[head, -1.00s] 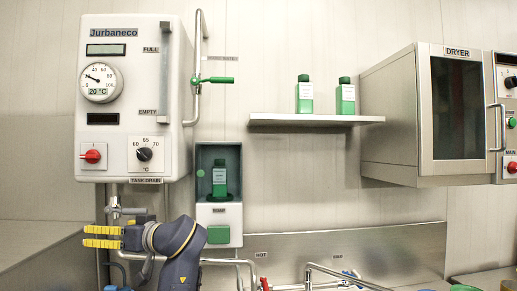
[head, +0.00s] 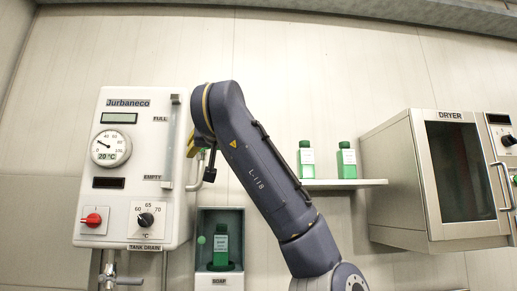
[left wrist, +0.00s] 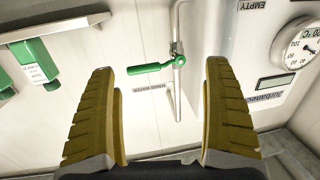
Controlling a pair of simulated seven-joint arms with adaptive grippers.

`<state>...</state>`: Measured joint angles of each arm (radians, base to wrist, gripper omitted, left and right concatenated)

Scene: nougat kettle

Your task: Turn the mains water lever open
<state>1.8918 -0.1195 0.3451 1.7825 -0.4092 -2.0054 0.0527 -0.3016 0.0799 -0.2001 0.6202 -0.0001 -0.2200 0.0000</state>
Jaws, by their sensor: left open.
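The mains water lever (left wrist: 145,68) is a green handle on a valve in a thin vertical pipe, seen in the left wrist view. It lies roughly crosswise to the pipe, with the mains water label (left wrist: 150,88) beside it. My left gripper (left wrist: 159,66) is open, its two yellow fingers to either side of the lever in that picture. The fingers look apart from the lever, and nothing is between them in grip. My right gripper is not in view.
The white Jurbaneco boiler (head: 145,200) stands close left of the gripper. A shelf (head: 345,184) with two green bottles and the dryer (head: 400,225) are to the right. The wall above is clear.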

